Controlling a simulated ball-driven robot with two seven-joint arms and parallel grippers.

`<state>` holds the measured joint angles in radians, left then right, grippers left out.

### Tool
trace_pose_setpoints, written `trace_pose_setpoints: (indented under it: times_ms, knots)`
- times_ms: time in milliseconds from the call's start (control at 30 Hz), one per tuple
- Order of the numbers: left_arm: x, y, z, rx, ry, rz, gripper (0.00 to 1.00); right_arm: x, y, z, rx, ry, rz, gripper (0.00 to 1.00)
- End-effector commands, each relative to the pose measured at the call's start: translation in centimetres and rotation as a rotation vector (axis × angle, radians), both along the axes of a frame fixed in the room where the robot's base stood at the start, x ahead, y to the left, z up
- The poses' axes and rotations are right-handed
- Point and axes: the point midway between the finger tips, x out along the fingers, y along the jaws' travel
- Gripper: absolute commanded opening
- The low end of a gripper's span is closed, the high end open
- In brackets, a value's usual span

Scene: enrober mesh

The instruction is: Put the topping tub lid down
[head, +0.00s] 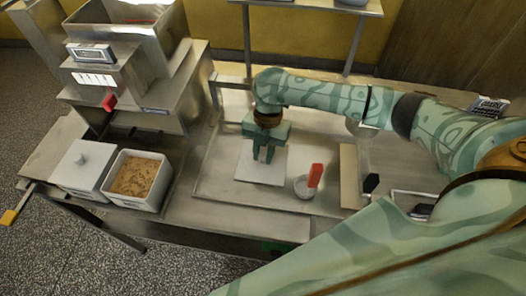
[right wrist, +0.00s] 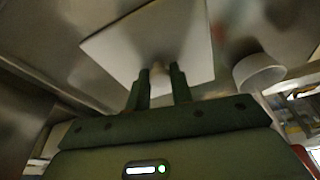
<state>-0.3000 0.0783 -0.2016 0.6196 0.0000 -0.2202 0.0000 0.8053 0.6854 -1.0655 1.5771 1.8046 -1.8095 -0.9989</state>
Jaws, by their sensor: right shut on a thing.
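The topping tub lid (head: 246,171) is a white square plate with a small knob. It lies level at, or just above, the steel worktop in the middle of the head view; I cannot tell whether it touches. My right gripper (head: 263,157) points down over it, shut on its knob. The right wrist view shows the lid (right wrist: 190,35) and the knob between the fingertips (right wrist: 160,75). The open topping tub (head: 138,180), white with brown crumbs inside, stands at the left. My left gripper is not in view.
A second white tub (head: 82,166), with its knobbed lid on, stands left of the open tub. A small white cup (head: 303,188) with a red-topped tool (head: 316,175) stands right of the lid. A steel machine (head: 130,75) rises behind the tubs. A beige strip (head: 349,176) lies further right.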

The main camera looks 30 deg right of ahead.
Motion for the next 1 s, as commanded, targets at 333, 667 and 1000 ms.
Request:
trace_pose_setpoints:
  times_ms: [333,667,1000]
  knots:
    - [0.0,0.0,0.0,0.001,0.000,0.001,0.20,0.0,0.0,-0.1,-0.001,0.001,0.000,0.44]
    - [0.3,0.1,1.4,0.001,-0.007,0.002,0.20,0.7,-0.7,4.0,0.000,-0.006,0.001,0.44]
    - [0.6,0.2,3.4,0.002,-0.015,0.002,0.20,1.9,-2.1,10.7,0.000,-0.001,0.000,0.44]
